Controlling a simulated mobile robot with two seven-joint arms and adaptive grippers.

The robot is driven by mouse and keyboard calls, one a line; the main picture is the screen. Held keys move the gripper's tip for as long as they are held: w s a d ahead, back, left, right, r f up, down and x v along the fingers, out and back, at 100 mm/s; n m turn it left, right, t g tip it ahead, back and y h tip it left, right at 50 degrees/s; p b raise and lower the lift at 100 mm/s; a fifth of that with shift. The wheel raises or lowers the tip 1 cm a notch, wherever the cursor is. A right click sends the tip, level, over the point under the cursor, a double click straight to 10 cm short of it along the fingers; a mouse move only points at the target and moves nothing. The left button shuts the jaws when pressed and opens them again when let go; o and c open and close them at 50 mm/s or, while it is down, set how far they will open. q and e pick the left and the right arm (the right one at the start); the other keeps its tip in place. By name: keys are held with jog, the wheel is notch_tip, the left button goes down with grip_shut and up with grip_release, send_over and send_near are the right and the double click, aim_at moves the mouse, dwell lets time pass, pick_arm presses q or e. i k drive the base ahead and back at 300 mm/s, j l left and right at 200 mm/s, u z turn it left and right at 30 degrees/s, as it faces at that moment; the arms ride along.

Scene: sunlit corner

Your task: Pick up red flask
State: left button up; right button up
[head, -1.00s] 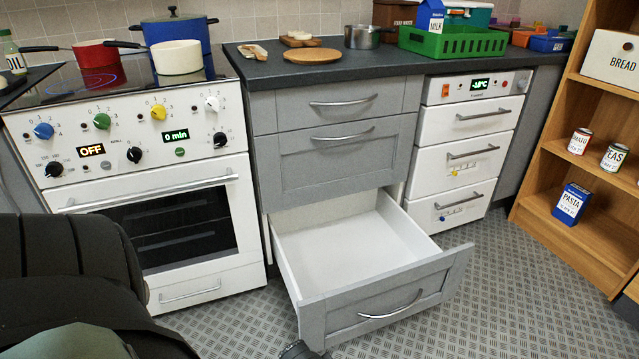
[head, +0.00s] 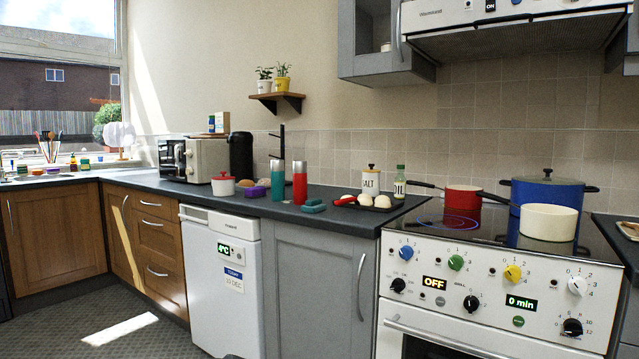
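The red flask (head: 300,184) stands upright on the dark worktop, above the grey cupboard and left of the stove. A teal flask (head: 278,181) of similar shape stands just to its left. Both have grey tops. Neither of my grippers is in the head view, so their state does not show.
Teal containers (head: 314,206) lie low at the red flask's foot. A dark tray (head: 375,203) with white items is to its right, with a salt jar (head: 370,180) behind. A purple container (head: 254,192) and red-lidded pot (head: 223,184) are left. Floor (head: 115,318) is clear at lower left.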

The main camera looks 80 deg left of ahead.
aim_at(300, 168)
jog(key=u, duration=2.7)
jog(key=j+z, duration=0.1)
jog(key=z, duration=0.6)
jog(key=i+j+z, duration=0.15)
jog(key=j+z, duration=0.65)
jog(key=j, duration=0.25)
jog(key=j+z, duration=0.25)
jog(key=j, duration=0.9)
